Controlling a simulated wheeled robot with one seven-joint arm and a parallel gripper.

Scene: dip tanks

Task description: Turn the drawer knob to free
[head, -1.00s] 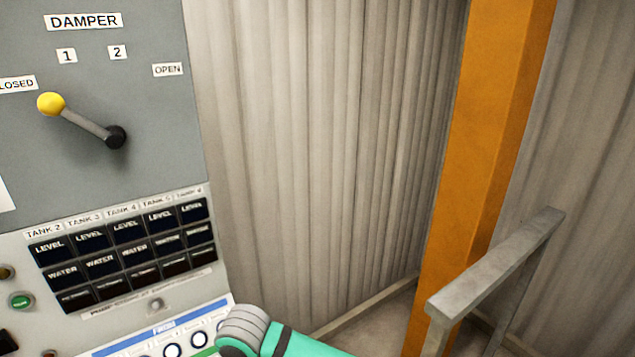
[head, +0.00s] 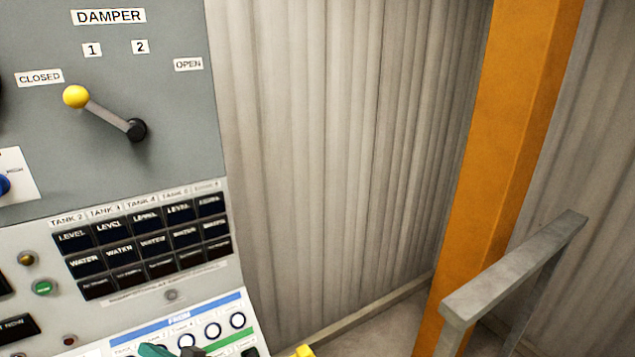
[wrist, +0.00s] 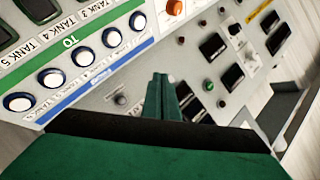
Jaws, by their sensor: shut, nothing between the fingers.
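My gripper (wrist: 168,98) shows in the wrist view as green fingers held together, with nothing between them. They are over the sloped grey control panel (wrist: 150,75). I cannot make out whether they touch it. A small dark round knob (wrist: 121,99) sits on the panel left of the fingers. I cannot tell whether it is the drawer knob. A grey open box-like shape (wrist: 290,105) is at the right edge of the wrist view; I cannot tell if it is a drawer.
The panel has white round buttons (wrist: 53,78), an orange button (wrist: 175,7) and dark label tiles (head: 145,240). A damper lever with a yellow ball (head: 76,97) points toward CLOSED. An orange post (head: 510,170) and a grey rail (head: 515,265) stand at the right.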

